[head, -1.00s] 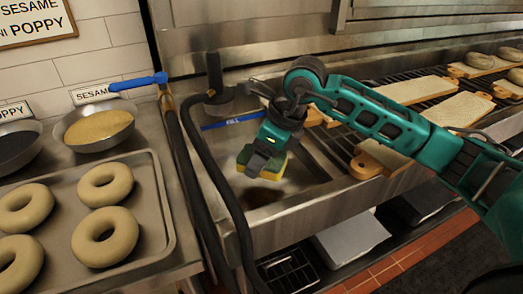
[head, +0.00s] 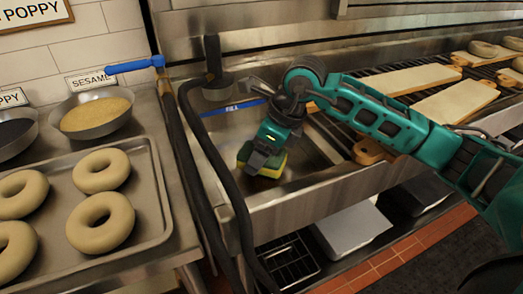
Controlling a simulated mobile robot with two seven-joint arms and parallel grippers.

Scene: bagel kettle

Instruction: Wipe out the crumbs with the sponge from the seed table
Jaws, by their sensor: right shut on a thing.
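My right gripper (head: 264,158) is shut on a yellow and green sponge (head: 272,170). It holds the sponge over the metal sink basin (head: 313,148), right of the seed table. The seed table (head: 158,262) is at the left, with a metal tray (head: 160,190) of bagels (head: 101,222) on it. A bowl of sesame (head: 95,114) and a bowl of poppy seeds (head: 14,132) stand behind the tray. I cannot make out crumbs on the table. My left gripper is not in view.
A black hose (head: 214,160) and a pipe with a blue lever (head: 135,66) stand between the table and the basin. Wooden boards (head: 455,102) lie on the grill at the right. A wire rack (head: 290,262) is below the basin.

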